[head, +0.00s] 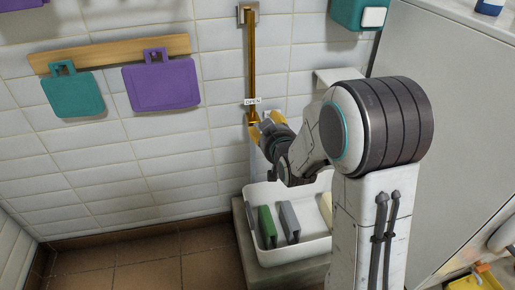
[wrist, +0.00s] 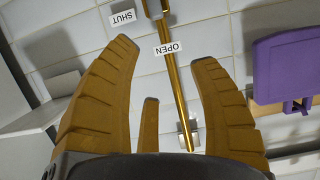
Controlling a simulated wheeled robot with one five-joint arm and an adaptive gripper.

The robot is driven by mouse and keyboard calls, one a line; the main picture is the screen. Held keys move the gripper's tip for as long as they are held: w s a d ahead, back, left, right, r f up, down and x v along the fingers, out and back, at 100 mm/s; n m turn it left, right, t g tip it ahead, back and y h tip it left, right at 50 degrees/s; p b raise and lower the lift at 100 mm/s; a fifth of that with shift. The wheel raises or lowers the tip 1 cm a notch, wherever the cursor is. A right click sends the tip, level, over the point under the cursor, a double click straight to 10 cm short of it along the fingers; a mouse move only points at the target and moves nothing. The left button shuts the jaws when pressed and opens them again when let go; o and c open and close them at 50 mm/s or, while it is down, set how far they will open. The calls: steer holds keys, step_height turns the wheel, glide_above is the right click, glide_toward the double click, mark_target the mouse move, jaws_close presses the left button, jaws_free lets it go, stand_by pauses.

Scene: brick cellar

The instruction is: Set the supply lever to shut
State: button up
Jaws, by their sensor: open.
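A brass rod (head: 251,60) runs straight down the tiled wall from a steel bracket. A white OPEN label (head: 252,102) sits at its lower part. A wider brass piece with a pale middle (wrist: 157,9) is at the top edge there; I cannot tell which part is the lever. My gripper (head: 260,124) is open and empty by the rod's lower end. It partly hides that area in the head view.
A white tray (head: 291,249) with several upright boards stands below my gripper. A teal board (head: 75,96) and a purple board (head: 163,86) hang on a wooden rail at left. A small white shelf (head: 337,77) and a large pale cabinet (head: 448,130) are at right.

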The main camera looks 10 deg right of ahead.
mark_target(259, 131)
steer(key=w+f+t+b, duration=0.35)
steer(key=f+b, duration=0.35)
steer(key=f, duration=0.3)
steer(key=shift+w+r+b, duration=0.2)
steer(key=shift+w+b, duration=0.9)
steer(key=shift+w, duration=0.8)
steer(key=shift+w+r+b, duration=0.15)
steer(key=shift+w+b, duration=0.95)
steer(key=shift+w, duration=0.8)
steer(key=shift+c, duration=0.4)
jaws_close()
